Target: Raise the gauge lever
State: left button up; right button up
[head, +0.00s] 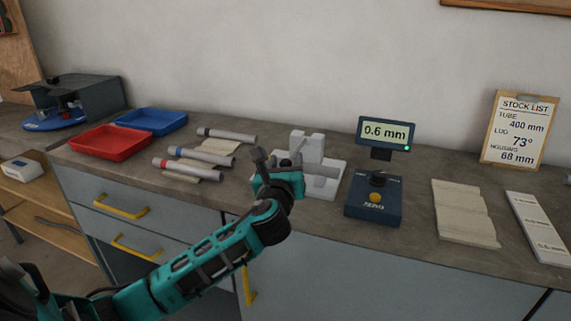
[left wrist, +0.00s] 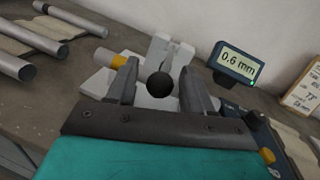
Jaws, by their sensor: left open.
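The gauge (head: 374,199) is a dark blue box with a yellow ZERO button, a black knob on top and a display (head: 385,133) reading 0.6 mm. The display also shows in the left wrist view (left wrist: 237,62). My left gripper (head: 278,158) is open in front of the pale jig block (head: 308,147). In the left wrist view, a black ball knob (left wrist: 159,85), seemingly the lever's end, sits between the two open fingers (left wrist: 159,70), with gaps visible on both sides. The lever's arm is hidden. My right gripper is out of view.
Several banded tubes (head: 205,153) rest on cloth to the left, beside red (head: 110,143) and blue (head: 150,121) trays. A folded cloth (head: 463,212) and a stock list clipboard (head: 518,130) are at right.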

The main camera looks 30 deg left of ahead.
pick_arm(q)
grip_shut()
dwell(0.4)
